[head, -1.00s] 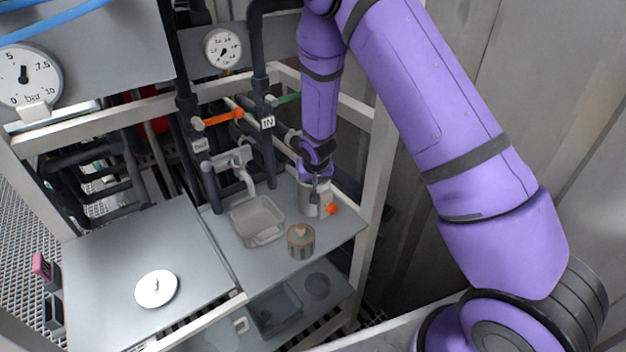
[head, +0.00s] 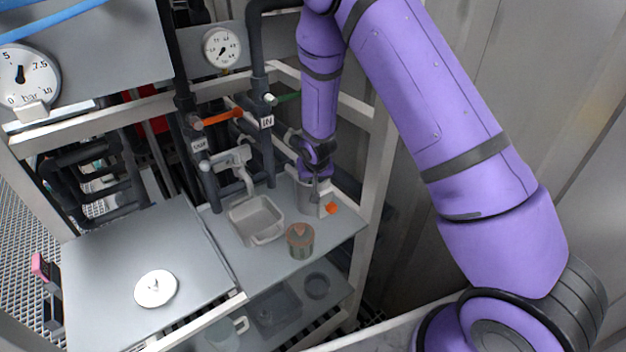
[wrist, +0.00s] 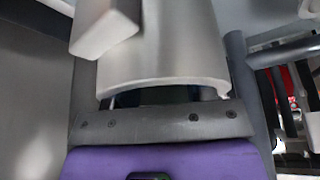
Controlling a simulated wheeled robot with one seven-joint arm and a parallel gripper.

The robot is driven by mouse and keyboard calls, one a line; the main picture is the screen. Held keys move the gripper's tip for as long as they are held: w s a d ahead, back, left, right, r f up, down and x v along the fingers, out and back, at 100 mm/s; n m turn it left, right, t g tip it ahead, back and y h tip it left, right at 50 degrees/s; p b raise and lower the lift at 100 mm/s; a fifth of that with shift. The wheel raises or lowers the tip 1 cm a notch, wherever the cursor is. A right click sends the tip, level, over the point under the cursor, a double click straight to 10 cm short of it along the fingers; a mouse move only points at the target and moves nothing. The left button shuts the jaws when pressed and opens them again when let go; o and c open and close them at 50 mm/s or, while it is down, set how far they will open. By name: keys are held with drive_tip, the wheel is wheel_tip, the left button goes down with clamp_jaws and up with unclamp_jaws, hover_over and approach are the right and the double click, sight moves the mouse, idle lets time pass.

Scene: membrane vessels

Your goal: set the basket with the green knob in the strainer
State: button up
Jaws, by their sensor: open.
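My gripper (head: 315,188) points down at the top of a pale grey upright cylinder (head: 307,203), which I take for the strainer, on the right of the grey shelf. An orange knob (head: 331,208) shows at its right side. In the wrist view a large pale grey curved body (wrist: 180,50) lies right in front of my palm; the fingertips are hidden. My gripper is open. A small grey drum with an orange-red marked top (head: 300,241) stands apart at the shelf's front. I cannot make out a basket with a green knob.
A pale square tub (head: 256,220) stands left of the cylinder under a grey tap. A white round lid with a knob (head: 155,289) lies on the left panel (head: 95,265). Pipes with orange and green handles rise behind. A lower shelf holds a jug (head: 222,334) and containers.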

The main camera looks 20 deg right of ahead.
drive_tip(key=v, duration=1)
drive_tip(key=shift+r, duration=0.25)
drive_tip(key=shift+s, duration=0.1)
